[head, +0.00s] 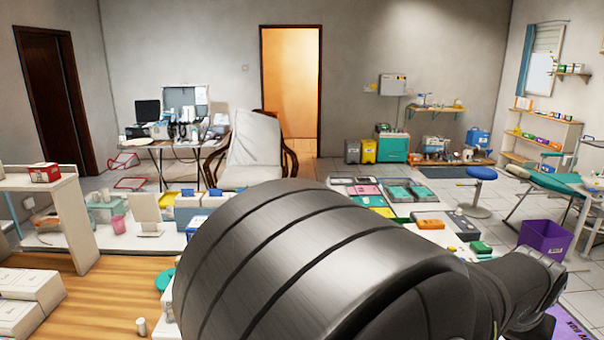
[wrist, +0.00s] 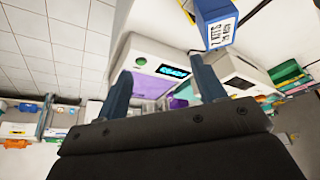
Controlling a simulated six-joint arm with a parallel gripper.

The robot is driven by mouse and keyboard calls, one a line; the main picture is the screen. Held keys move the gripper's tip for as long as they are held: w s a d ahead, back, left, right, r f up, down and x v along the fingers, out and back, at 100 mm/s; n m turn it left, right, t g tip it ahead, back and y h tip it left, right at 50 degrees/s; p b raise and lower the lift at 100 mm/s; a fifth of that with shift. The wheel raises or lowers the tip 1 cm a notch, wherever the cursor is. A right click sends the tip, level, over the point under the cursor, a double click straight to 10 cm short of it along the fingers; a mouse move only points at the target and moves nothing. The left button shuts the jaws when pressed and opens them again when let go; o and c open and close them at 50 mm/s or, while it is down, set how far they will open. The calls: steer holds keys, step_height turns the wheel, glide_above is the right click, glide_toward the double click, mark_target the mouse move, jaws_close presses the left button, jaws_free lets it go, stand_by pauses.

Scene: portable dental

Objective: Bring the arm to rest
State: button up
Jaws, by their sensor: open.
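My gripper (wrist: 162,85) shows in the wrist view with its two blue-grey fingers spread apart and nothing between them. It is open and empty. A white device with a green button and a lit blue display (wrist: 172,72) lies beyond the fingers, apart from them as far as I can tell. In the head view my dark grey arm fills the lower middle and reaches to the right. The gripper's fingers are not clearly seen there.
A blue and white labelled box (wrist: 216,24) is close to the right finger in the wrist view. In the head view, coloured trays (head: 370,190) lie on the counter behind my arm. A purple bin (head: 543,240) and a blue stool (head: 481,174) stand at right. Wooden counter (head: 110,285) lies at left.

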step_height(320, 180, up, 18)
steer(key=w+a+r+n+y, duration=0.1)
steer(key=w+a+n, duration=0.2)
steer(key=w, duration=0.9)
steer(key=a, duration=0.2)
steer(key=shift+a+r+n+t, duration=0.25)
steer(key=shift+a+n+t, duration=0.15)
